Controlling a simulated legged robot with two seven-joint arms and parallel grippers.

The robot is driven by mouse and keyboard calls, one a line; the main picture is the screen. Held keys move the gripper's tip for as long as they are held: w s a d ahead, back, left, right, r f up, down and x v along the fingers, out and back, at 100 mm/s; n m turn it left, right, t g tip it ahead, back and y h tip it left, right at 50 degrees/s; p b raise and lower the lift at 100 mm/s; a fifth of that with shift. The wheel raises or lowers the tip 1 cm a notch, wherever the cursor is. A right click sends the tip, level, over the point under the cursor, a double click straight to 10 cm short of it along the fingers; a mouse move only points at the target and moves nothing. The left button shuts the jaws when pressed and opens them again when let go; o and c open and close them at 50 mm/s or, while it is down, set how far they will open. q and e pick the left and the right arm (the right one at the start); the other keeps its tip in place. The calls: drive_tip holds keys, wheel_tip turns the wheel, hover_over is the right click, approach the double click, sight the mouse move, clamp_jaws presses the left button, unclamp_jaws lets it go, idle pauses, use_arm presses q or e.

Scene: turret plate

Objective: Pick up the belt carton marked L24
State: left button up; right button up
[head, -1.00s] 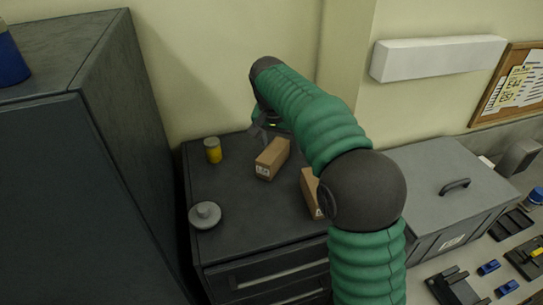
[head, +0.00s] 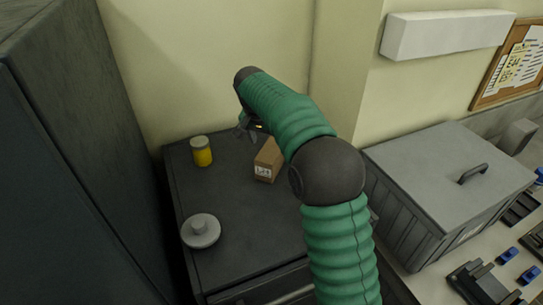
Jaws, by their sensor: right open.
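One belt carton (head: 267,164), a brown box with a white label on its near end, lies on the dark cabinet top. The label print is too small to read surely. My right gripper (head: 247,134) is open and empty, just behind and left of this carton, apart from it as far as I can see. My green right arm hides part of the carton's right side and the cabinet top beyond it. A second carton seen earlier is hidden behind the arm. My left gripper is not in view.
A yellow jar (head: 201,152) stands left of the carton, and a grey round knobbed piece (head: 200,231) lies nearer. A grey lidded bin (head: 447,170) is to the right. A tall dark cabinet (head: 75,170) rises at left. The cabinet top's middle is clear.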

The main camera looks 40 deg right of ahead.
sight(270, 148)
drive_tip(key=x, duration=0.5)
drive_tip(key=shift+w+d+f+p, duration=0.1)
drive_tip(key=shift+w+d+p, duration=0.05)
drive_tip(key=shift+w+p, duration=0.25)
drive_tip(key=p+x, duration=0.2)
drive_tip(key=x, duration=0.1)
drive_tip(key=p+x, duration=0.1)
drive_tip(key=shift+s+d+f, duration=0.25)
drive_tip(key=shift+s+f, duration=0.05)
drive_tip(key=shift+s, duration=0.1)
drive_tip(key=shift+w+f, duration=0.15)
drive_tip(key=shift+f, duration=0.15)
drive_tip(key=shift+w+a+f, duration=0.1)
drive_tip(key=shift+w, duration=0.1)
drive_tip(key=shift+c, duration=1.2)
drive_tip(key=shift+s, duration=0.15)
drive_tip(key=c, duration=1.5)
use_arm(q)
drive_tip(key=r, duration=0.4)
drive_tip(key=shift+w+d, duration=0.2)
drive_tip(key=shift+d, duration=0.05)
use_arm(e)
clamp_jaws()
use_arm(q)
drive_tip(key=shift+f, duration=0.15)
